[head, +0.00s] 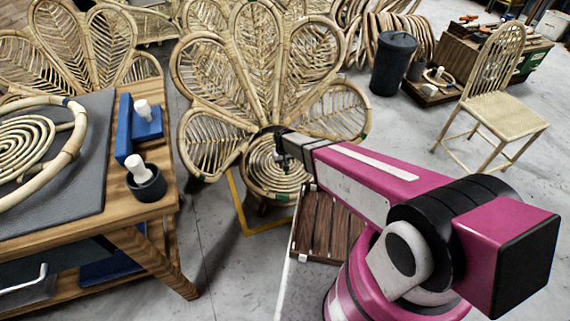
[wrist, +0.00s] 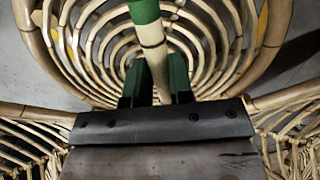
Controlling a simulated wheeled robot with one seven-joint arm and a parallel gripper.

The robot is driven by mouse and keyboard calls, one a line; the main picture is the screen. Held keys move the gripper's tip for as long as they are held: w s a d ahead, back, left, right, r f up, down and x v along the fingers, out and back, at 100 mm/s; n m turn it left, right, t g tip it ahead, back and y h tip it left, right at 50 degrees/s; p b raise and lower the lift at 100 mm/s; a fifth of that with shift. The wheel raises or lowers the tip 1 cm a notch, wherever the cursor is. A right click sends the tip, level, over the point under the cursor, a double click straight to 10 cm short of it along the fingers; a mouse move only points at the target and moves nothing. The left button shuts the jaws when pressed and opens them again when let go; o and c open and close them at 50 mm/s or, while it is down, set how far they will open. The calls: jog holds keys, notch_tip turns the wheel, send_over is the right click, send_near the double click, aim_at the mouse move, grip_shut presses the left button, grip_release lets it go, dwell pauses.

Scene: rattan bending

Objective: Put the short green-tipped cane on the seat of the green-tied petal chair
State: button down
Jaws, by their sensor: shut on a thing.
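My gripper (head: 283,158) is over the spiral seat (head: 262,182) of a rattan petal chair (head: 240,70) in the head view. In the wrist view my gripper (wrist: 157,84) is shut on a pale cane (wrist: 152,42) with a green tip (wrist: 144,12). The cane stands out between the two green-dark fingers and reaches over the seat's round coils (wrist: 205,40). Whether the cane touches the seat is not clear. In the head view the arm's end hides the cane.
A workbench (head: 150,205) at the left bears a rattan spiral ring (head: 70,150), blue blocks and a dark cup (head: 146,184). A slatted wooden pallet (head: 330,228) lies under my arm.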

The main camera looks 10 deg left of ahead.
jog(key=w+f, duration=0.1)
jog(key=w, duration=0.1)
jog(key=w+f, duration=0.3)
jog(key=w, duration=0.2)
jog(key=shift+a+f, duration=0.15)
jog(key=shift+a, duration=0.1)
jog(key=shift+f, duration=1.95)
jog(key=shift+f, duration=0.15)
jog(key=c, duration=1)
grip_release()
notch_tip(320, 180, up, 12)
jog(key=shift+r, duration=0.2)
jog(key=s+d+r+m, duration=0.2)
jog(key=s+d+r, duration=0.2)
jog(key=d+r, duration=0.4)
jog(key=s+d+r+m, duration=0.2)
jog(key=s+d+r, duration=0.3)
jog(key=d+r, duration=0.4)
jog(key=s+d+r+m, duration=0.1)
jog(key=s+d+r, duration=0.3)
jog(key=d+r, duration=0.5)
jog(key=d, duration=1.1)
jog(key=shift+s+r+m, duration=0.2)
jog(key=shift+s+m, duration=0.15)
jog(key=shift+m, duration=0.05)
